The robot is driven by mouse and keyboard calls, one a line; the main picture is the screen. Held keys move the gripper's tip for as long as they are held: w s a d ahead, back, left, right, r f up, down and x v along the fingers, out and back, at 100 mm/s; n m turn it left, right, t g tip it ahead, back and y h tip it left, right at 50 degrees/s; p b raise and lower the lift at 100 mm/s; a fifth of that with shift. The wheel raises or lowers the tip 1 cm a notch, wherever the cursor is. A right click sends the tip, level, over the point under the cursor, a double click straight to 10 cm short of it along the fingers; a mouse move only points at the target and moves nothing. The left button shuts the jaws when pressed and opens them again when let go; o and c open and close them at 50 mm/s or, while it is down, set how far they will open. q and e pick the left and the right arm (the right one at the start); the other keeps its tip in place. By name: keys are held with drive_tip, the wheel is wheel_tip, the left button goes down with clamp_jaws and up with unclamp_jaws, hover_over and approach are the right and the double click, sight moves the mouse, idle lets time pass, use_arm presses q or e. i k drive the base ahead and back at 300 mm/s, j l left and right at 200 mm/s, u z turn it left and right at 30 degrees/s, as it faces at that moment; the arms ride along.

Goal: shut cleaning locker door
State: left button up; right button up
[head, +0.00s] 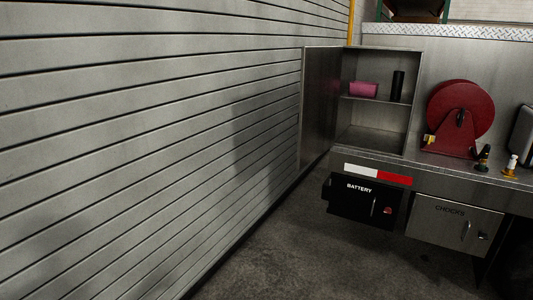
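The cleaning locker (374,139) is a grey metal cabinet with two shelf levels, right of centre in the head view. Its door (317,108) stands open, swung out to the left beside the slatted wall. On the upper shelf are a pink item (363,89) and a dark cylinder (397,86). The lower compartment looks empty. Neither of my grippers shows in the head view.
A slatted grey wall (140,120) fills the left side. A red hose reel (460,115) stands right of the locker on the metal deck. Below are a black battery box (350,207) and a grey chocks box (450,225). The floor (310,245) in front is clear.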

sight(321, 73)
drive_tip(key=i+j, duration=0.1)
drive_tip(key=i, duration=0.5)
drive_tip(key=i+j, duration=0.1)
drive_tip(key=i, duration=0.45)
